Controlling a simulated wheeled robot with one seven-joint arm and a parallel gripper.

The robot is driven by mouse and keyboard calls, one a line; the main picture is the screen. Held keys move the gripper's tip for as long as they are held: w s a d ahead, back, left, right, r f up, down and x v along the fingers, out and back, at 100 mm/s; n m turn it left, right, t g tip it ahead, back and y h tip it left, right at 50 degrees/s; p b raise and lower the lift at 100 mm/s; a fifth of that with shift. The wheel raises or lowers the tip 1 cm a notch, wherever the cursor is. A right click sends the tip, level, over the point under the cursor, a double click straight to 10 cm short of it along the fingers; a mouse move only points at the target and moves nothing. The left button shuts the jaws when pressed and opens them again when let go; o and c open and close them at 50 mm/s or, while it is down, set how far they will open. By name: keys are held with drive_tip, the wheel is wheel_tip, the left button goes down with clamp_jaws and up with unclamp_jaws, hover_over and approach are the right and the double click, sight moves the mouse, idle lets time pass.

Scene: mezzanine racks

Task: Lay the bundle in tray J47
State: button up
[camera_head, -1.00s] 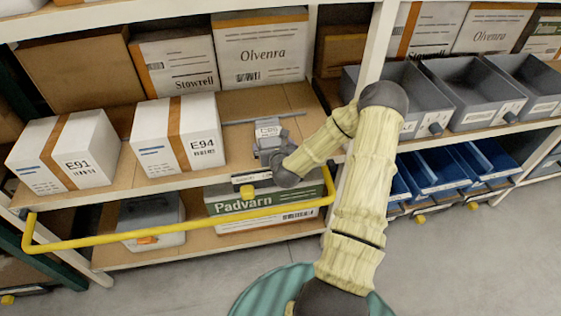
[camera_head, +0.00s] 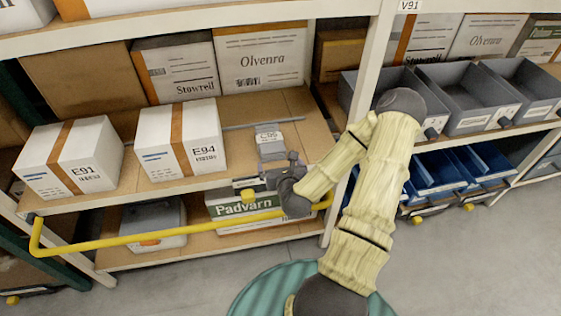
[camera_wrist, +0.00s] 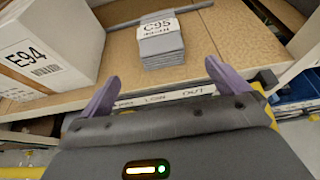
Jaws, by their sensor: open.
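A grey folded bundle (camera_head: 270,150) with a white label band lies on the middle shelf, right of the box marked E94. The wrist view shows the bundle (camera_wrist: 163,52) closer, its label reading C95. My gripper (camera_head: 286,178) is open and empty at the shelf's front edge, just short of the bundle. In the wrist view the two purple fingers of my gripper (camera_wrist: 160,80) stand apart, with the bundle ahead between them and not touching. Grey trays (camera_head: 466,124) stand on the rack at right. Their labels are too small to read, so I cannot tell which is J47.
White boxes E91 (camera_head: 68,160) and E94 (camera_head: 182,142) stand left of the bundle. A yellow rail (camera_head: 130,241) runs along the shelf front. A white rack post (camera_head: 362,95) parts the two bays. Blue bins (camera_head: 435,172) sit below the grey trays. The floor at right is clear.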

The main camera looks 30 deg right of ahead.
drive_tip(key=p, duration=0.2)
drive_tip(key=s+p, duration=0.1)
drive_tip(key=p, duration=0.1)
drive_tip(key=shift+s+a+r, duration=0.15)
drive_tip(key=shift+a+r, duration=0.1)
drive_tip(key=shift+a, duration=0.1)
idle(0.4)
drive_tip(key=s+a+r+n+g+y, duration=0.1)
drive_tip(key=a+r+n+g+y, duration=0.2)
drive_tip(key=n, duration=0.8)
drive_tip(key=a+n+g+y, duration=0.2)
drive_tip(key=a+n, duration=0.4)
drive_tip(key=n, duration=0.5)
drive_tip(key=s+a+r+n+g, duration=0.2)
drive_tip(key=s+r+n, duration=0.4)
drive_tip(key=r+n, duration=0.1)
drive_tip(key=s+a+r+n+g+h, duration=0.1)
drive_tip(key=s+a+r+n+g, duration=0.1)
drive_tip(key=s+r+n, duration=0.4)
drive_tip(key=r+n+g, duration=0.1)
drive_tip(key=n, duration=0.3)
drive_tip(key=shift+s+a+r, duration=0.15)
drive_tip(key=shift+a+r, duration=0.1)
drive_tip(key=shift+r, duration=0.05)
